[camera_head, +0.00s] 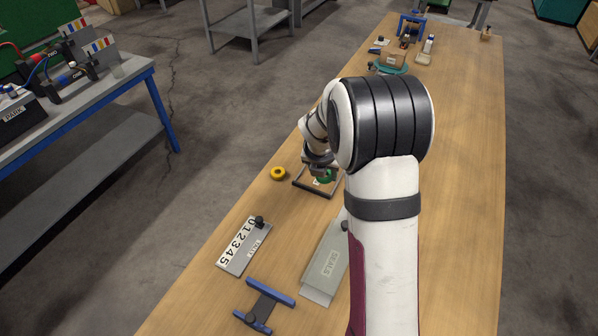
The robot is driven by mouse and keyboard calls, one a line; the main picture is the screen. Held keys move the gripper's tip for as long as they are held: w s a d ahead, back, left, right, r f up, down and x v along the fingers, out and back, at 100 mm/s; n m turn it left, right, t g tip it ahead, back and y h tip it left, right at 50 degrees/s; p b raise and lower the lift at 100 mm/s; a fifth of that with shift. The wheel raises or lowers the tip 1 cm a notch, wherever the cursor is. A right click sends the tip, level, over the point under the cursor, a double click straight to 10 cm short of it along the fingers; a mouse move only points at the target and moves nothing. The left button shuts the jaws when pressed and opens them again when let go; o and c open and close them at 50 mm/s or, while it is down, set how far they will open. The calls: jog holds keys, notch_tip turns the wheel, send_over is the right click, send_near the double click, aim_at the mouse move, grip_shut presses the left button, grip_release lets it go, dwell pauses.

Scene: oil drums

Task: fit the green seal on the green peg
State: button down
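A green round piece (325,177) shows at my gripper's tip, partly covered by it. I cannot tell whether it is the green seal, the green peg or both. My gripper (319,171) points down over a small dark-edged frame or tray (316,193) on the wooden table. The fingers are small and partly hidden, so I cannot see whether they are open or shut on the green piece. My arm hides part of the table to the right of the gripper.
A yellow ring (278,173) lies left of the frame. A cardboard box (393,58) stands far back. The table's right side is clear.

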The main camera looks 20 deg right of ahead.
jog(key=shift+s+d+f+m+g+h, duration=0.2)
jog(key=shift+s+d+f+m, duration=0.5)
jog(key=shift+d+f, duration=0.55)
jog(key=shift+s+d+f+m+g+h, duration=0.2)
jog(key=shift+s+d+f+m, duration=0.5)
jog(key=shift+d, duration=1)
jog(key=shift+s+d+f+m+g+h, duration=0.15)
jog(key=shift+s+d+f+m, duration=0.3)
jog(key=shift+d+f+m, duration=0.65)
jog(key=shift+d+f+n, duration=0.15)
jog(key=shift+d+f, duration=0.05)
jog(key=shift+f, duration=0.75)
jog(key=shift+d+f+n, duration=0.15)
jog(key=shift+f, duration=0.75)
grip_release()
